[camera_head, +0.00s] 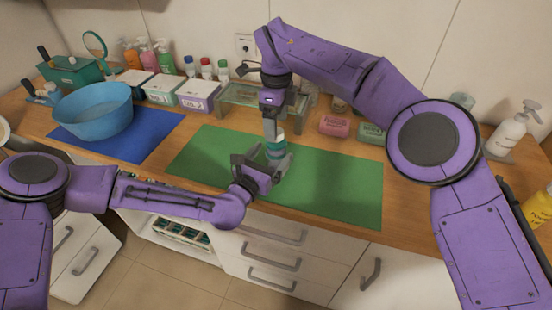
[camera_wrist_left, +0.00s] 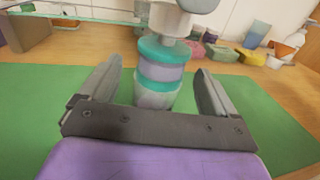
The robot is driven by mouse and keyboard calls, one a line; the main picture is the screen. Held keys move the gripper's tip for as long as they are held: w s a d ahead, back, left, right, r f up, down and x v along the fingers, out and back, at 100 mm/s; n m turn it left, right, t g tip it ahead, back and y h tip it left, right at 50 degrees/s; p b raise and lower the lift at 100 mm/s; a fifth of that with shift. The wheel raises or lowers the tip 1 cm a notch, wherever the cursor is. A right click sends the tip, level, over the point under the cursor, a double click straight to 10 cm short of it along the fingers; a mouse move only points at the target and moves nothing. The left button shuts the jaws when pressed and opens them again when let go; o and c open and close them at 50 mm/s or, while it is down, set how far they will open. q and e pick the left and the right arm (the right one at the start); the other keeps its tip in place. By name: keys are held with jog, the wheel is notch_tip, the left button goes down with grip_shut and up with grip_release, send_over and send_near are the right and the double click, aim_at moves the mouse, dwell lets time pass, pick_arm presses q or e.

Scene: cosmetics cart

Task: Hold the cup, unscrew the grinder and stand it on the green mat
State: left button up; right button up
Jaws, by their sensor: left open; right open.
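The cup (camera_wrist_left: 155,97), pale and translucent at its base, stands upright on the green mat (camera_head: 335,185). Above its base come a lavender band and teal bands, seemingly the grinder (camera_wrist_left: 165,50) on the cup; the exact joint between them is unclear. My left gripper (camera_head: 273,155) is low over the mat, open, with a finger on either side of the cup and visible gaps in the left wrist view (camera_wrist_left: 156,68). My right gripper (camera_head: 271,128) points straight down from above at the grinder's top. Its fingertips are partly hidden, and contact cannot be told.
A blue bowl (camera_head: 92,110) sits on a blue mat (camera_head: 150,143) at left. White boxes (camera_head: 163,88), small bottles and a glass stand (camera_head: 245,96) line the back. Pink (camera_head: 335,126) and green blocks lie behind the mat's right side. The mat's right part is clear.

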pick_arm(q)
jog(key=shift+w+d, duration=0.35)
jog(key=shift+w, duration=0.3)
pick_arm(e)
jog(key=shift+s, duration=0.1)
